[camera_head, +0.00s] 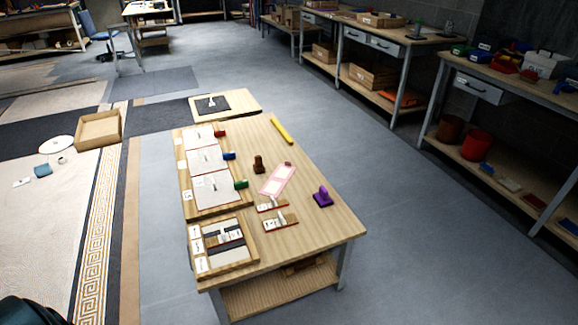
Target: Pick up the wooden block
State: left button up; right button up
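A wooden table (322,240) stands in the middle of the head view. A small dark brown block-like piece (259,165) stands upright on it, left of a pink-edged card (278,180). Two small light wood pieces with white labels lie nearer the front, one behind (270,205) and one in front (281,221). I cannot tell for sure which of these is the wooden block. Neither of my grippers is in view.
A purple piece (322,198) is near the table's right edge, a yellow bar (282,130) at the back. Open floor (410,235) lies right.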

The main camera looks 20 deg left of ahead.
aim_at(258, 167)
jog(key=i+j+z, duration=0.1)
jog(key=j, duration=0.65)
jog(key=i+j+z, duration=0.15)
jog(key=j, duration=0.65)
jog(key=j+z, duration=0.1)
jog(key=j, duration=0.7)
jog(key=i, duration=0.05)
